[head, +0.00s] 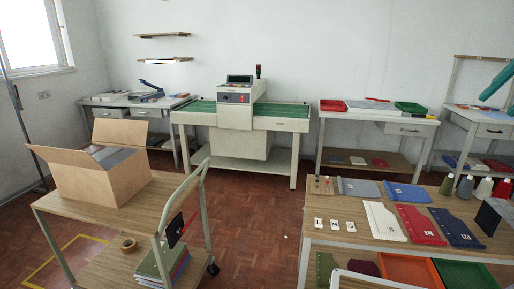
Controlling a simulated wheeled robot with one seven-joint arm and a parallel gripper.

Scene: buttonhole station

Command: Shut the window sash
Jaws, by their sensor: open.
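The window (30,36) is at the upper left, in the left wall, cut off by the top and left picture edges. Its panes are bright white with a pale frame, and a sill (44,71) runs below. I cannot tell from here how far its sash stands open, and no handle can be made out. My gripper is not in this view.
A wooden-topped cart (130,205) carries an open cardboard box (112,185) at the left front. A table (350,228) with cloth pieces stands right front. A machine bench (190,117) is along the back wall. Parquet floor (255,215) between cart and table is clear.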

